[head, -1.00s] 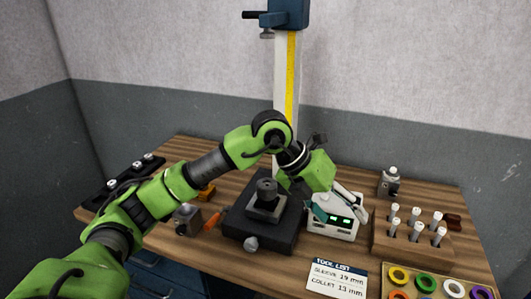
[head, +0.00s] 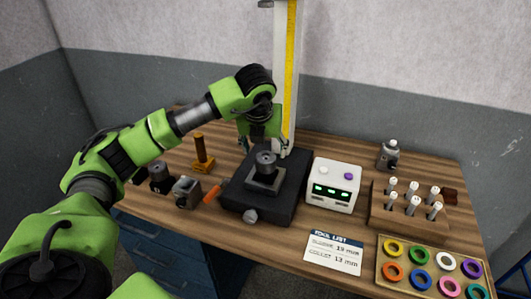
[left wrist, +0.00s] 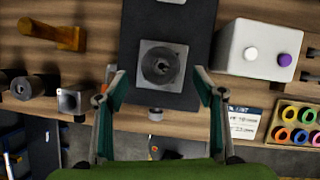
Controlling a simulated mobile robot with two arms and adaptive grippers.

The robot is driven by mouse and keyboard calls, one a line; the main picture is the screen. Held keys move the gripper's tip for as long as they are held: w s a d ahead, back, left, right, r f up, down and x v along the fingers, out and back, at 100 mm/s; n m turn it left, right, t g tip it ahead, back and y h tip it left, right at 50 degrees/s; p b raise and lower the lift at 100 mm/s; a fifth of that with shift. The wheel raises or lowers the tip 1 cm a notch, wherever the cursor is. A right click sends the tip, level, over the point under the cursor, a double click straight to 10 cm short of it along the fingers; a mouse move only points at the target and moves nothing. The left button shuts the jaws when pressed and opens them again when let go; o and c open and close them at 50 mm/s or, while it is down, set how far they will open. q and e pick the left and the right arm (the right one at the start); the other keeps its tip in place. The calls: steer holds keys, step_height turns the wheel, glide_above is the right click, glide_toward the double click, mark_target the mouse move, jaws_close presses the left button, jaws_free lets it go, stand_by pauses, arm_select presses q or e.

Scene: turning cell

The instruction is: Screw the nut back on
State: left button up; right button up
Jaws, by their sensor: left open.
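My left gripper (head: 263,146) hangs just behind the dark holder on the black base (head: 240,196), fingers pointing down. In the left wrist view the teal fingers (left wrist: 160,85) are spread wide with nothing between them. The holder (head: 265,180) is a square block with a round, dark metal piece (head: 265,160) on top. From above, this piece shows a central hole (left wrist: 161,66) and lies ahead of the fingertips, untouched. A dark round part (head: 160,180) stands at the bench's left; I cannot tell whether it is the nut. My right gripper is out of view.
A yellow measuring column (head: 290,80) rises behind the base. A white box with lit displays (head: 334,187) stands close on the right. A metal block (head: 186,192) and an orange-brown stand (head: 202,160) are on the left. A peg rack (head: 405,222) and a ring tray (head: 388,283) fill the right.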

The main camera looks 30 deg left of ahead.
mark_target(266, 158)
arm_select(q)
steer(key=p+x, duration=0.1)
steer(key=x, duration=0.5)
steer(key=shift+d, duration=0.1)
steer(key=shift+c, duration=0.5)
steer(key=shift+r, duration=0.1)
steer(key=c, duration=1.2)
steer(key=shift+f+m+h+b, duration=0.25)
steer(key=shift+m+b, duration=0.3)
steer(key=shift+m, duration=0.35)
steer(key=shift+r+m+h+b, duration=0.1)
steer(key=shift+m+h+b, duration=0.4)
steer(key=shift+m, duration=0.6)
steer(key=m+h, duration=0.1)
steer(key=m, duration=0.2)
steer(key=shift+r+m+h+b, duration=0.15)
steer(key=shift+m+h+b, duration=0.15)
steer(key=shift+m+h, duration=0.35)
steer(key=shift+m, duration=0.45)
